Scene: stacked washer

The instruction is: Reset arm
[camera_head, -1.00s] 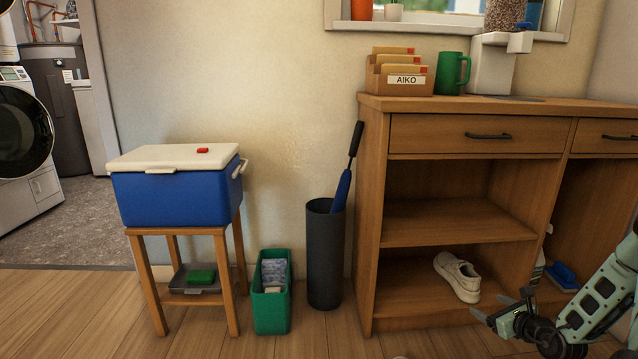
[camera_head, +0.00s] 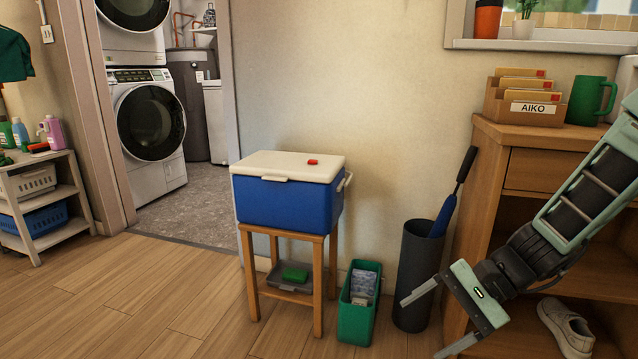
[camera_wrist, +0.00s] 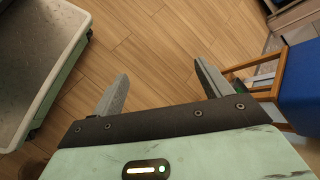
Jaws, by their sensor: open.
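My gripper (camera_head: 420,322) is open and empty in the head view. It hangs low at the right, in front of the dark umbrella bin and the wooden cabinet (camera_head: 489,200). Its two fingers point down and to the left. In the wrist view my gripper (camera_wrist: 160,92) shows its fingers spread wide apart with only wood floor (camera_wrist: 155,50) between them. Nothing is held.
A blue cooler (camera_head: 285,203) with a white lid stands on a wooden stand (camera_head: 318,285). A green bin (camera_head: 356,325) and a dark umbrella bin (camera_head: 412,270) stand beside it. A white shoe (camera_head: 566,328) lies in the cabinet. Floor at left is clear, near a shelf (camera_head: 50,215).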

